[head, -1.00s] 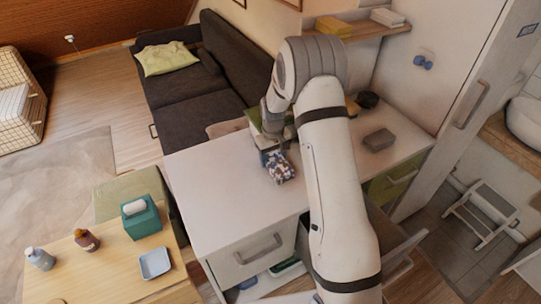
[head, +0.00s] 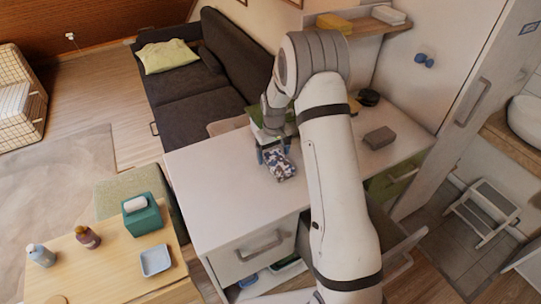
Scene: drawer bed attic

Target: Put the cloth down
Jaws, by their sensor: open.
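A crumpled dark blue and white patterned cloth (head: 281,165) lies on the white desk top (head: 225,185), near the middle of the desk. My gripper (head: 272,154) is at the back-left side of the cloth, low over the desk, with its jaws open. I cannot tell whether a finger still touches the cloth. My arm hides part of the desk to the right of it.
A grey box (head: 379,138) and a dark round thing (head: 368,97) are on the desk's right part. Something green (head: 255,122) stands behind my gripper. The desk's left part is clear. A wooden table (head: 100,262) with a teal tissue box (head: 141,214) is at lower left.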

